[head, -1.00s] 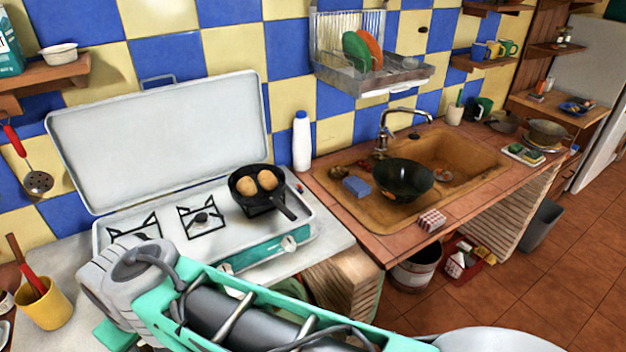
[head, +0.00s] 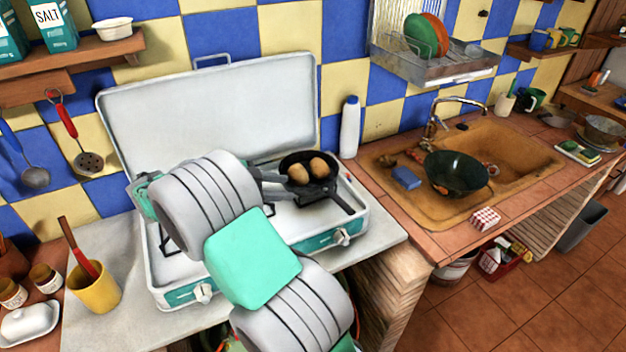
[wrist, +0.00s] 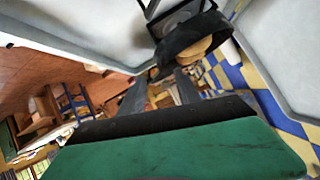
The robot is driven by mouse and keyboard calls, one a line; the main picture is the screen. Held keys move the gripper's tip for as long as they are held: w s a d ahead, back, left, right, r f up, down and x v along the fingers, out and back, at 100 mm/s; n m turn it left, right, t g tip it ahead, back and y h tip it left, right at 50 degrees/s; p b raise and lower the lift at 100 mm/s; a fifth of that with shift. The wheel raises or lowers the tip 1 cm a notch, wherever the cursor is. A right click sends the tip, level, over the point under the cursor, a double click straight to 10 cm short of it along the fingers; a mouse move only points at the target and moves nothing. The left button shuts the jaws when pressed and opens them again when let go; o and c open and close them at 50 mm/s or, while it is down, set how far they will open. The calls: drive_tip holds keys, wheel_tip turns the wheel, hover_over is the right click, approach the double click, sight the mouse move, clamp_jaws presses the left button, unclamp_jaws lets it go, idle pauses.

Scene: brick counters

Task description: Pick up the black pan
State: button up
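The black pan (head: 313,185) sits on the right burner of the white camping stove (head: 340,220), with two brown egg-like items (head: 298,175) in it. Its handle points toward the front right. My gripper (head: 280,182) reaches from the left over the stove, its fingertips close to the pan's left side. Whether they touch it I cannot tell. In the wrist view the pan (wrist: 180,42) is seen beyond the fingers. The two fingers (wrist: 160,82) stand apart with nothing clearly held between them.
The stove's raised lid (head: 210,110) stands behind my gripper. A white bottle (head: 350,128) stands right of the stove. A dark wok (head: 457,175) sits in the sink (head: 540,160). A yellow cup (head: 95,292) with utensils is at the left.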

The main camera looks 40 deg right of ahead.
sight(318, 190)
drive_tip(key=shift+m+g, duration=0.3)
drive_tip(key=shift+m, duration=0.1)
drive_tip(key=b+x, duration=0.7)
drive_tip(key=shift+s+r, duration=0.1)
drive_tip(key=shift+s+d, duration=0.1)
drive_tip(key=shift+d, duration=0.2)
drive_tip(key=p+x, duration=0.1)
drive_tip(key=x, duration=0.3)
drive_tip(key=shift+s+d+r, duration=0.1)
drive_tip(key=shift+d+r, duration=0.05)
drive_tip(key=shift+r, duration=0.05)
drive_tip(key=shift+d+f, duration=0.2)
drive_tip(key=shift+d, duration=0.05)
drive_tip(key=shift+c, duration=0.5)
drive_tip(key=shift+f, duration=0.1)
clamp_jaws()
